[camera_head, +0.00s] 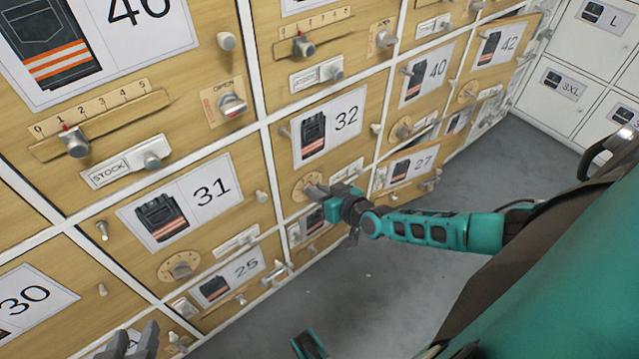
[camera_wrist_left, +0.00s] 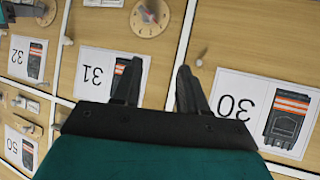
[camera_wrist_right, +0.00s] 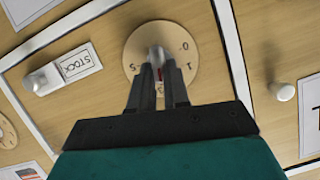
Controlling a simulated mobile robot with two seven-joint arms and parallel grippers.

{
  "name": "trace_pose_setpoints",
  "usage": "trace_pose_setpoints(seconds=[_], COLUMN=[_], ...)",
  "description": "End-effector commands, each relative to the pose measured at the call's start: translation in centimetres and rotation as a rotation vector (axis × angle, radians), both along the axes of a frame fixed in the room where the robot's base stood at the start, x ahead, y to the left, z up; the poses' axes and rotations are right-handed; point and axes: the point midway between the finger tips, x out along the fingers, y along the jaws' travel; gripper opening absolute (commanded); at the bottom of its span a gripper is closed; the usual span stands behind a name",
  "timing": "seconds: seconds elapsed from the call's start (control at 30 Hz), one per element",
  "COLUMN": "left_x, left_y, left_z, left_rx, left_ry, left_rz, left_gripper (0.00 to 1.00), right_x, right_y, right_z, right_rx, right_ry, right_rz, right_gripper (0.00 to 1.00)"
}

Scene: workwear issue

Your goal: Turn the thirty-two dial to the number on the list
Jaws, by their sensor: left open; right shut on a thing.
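The thirty-two dial (camera_head: 300,192) is a round wooden disc under the card marked 32 (camera_head: 328,126). In the right wrist view the dial (camera_wrist_right: 136,48) has numbers round its edge and a grey knob (camera_wrist_right: 156,54) with a red mark. My right gripper (camera_head: 320,192) is shut on this knob; its fingertips (camera_wrist_right: 159,78) hide part of the dial. My left gripper (camera_head: 134,343) is open and empty, low at the left of the head view. In the left wrist view its fingers (camera_wrist_left: 158,82) are apart before the cards 31 and 30. I cannot make out a list.
Wooden locker fronts carry number cards, knobs, sliders and other dials. Another dial (camera_head: 180,265) sits under card 31 (camera_head: 182,203). A STOCK plate (camera_wrist_right: 78,62) with a knob is beside the thirty-two dial. White lockers (camera_head: 570,85) stand at the right, and grey floor (camera_head: 400,285) is clear.

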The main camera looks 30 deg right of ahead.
Motion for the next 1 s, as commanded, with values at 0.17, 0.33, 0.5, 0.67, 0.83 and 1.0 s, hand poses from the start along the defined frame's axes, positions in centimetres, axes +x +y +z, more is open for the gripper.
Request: trace_pose_setpoints(seconds=[0.17,0.33,0.5,0.67,0.83,1.0], left_x=[-0.2,-0.6,-0.8,-0.8,-0.7,-0.7], left_y=[1.0,1.4,1.5,1.4,1.3,1.3], left_z=[1.9,2.2,3.0,3.6,3.9,4.0], left_rx=[0.020,0.032,0.035,0.033,0.032,0.029], left_ry=[-0.004,0.003,0.010,0.006,0.004,0.005], left_rz=[0.014,0.016,0.013,0.012,0.011,0.011], left_gripper=[0.43,0.43,0.43,0.43,0.43,0.43], right_x=[-0.2,-0.2,-0.2,-0.1,-0.2,-0.1], right_y=[0.4,0.6,0.8,1.0,1.0,1.0], right_z=[0.6,0.4,0.2,0.0,-0.1,-0.1], right_rx=[-0.135,-0.271,-0.389,-0.472,-0.525,-0.549], right_ry=[-0.004,-0.015,-0.026,-0.035,-0.038,-0.042], right_rz=[-0.002,-0.003,0.000,0.000,0.001,0.002], right_gripper=[0.00,0.00,0.00,0.00,0.00,0.00])
